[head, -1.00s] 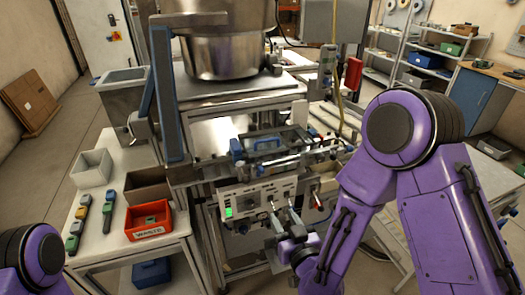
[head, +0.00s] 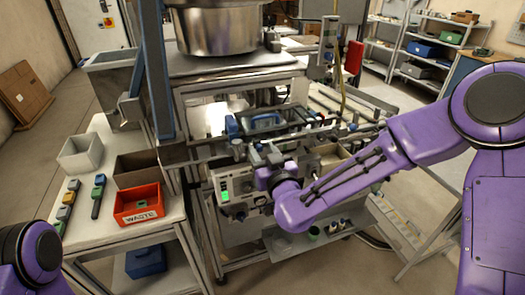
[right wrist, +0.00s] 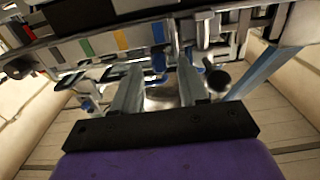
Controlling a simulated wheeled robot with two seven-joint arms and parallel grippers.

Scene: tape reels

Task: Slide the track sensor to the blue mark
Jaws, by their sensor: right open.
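My right gripper (head: 264,157) is at the front of the machine, just above the control panel, in the head view. In the right wrist view its two fingers (right wrist: 160,92) stand apart with a gap between them. The blue mark is roughly in line with the gap. Metal fittings sit on the rail to its right; I cannot tell which part is the track sensor. My left gripper is out of view.
A control panel with a green light (head: 226,195) is below the rail. An orange waste bin (head: 138,204) and a grey bin (head: 80,154) stand on the left table. A steel bowl (head: 215,30) is above.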

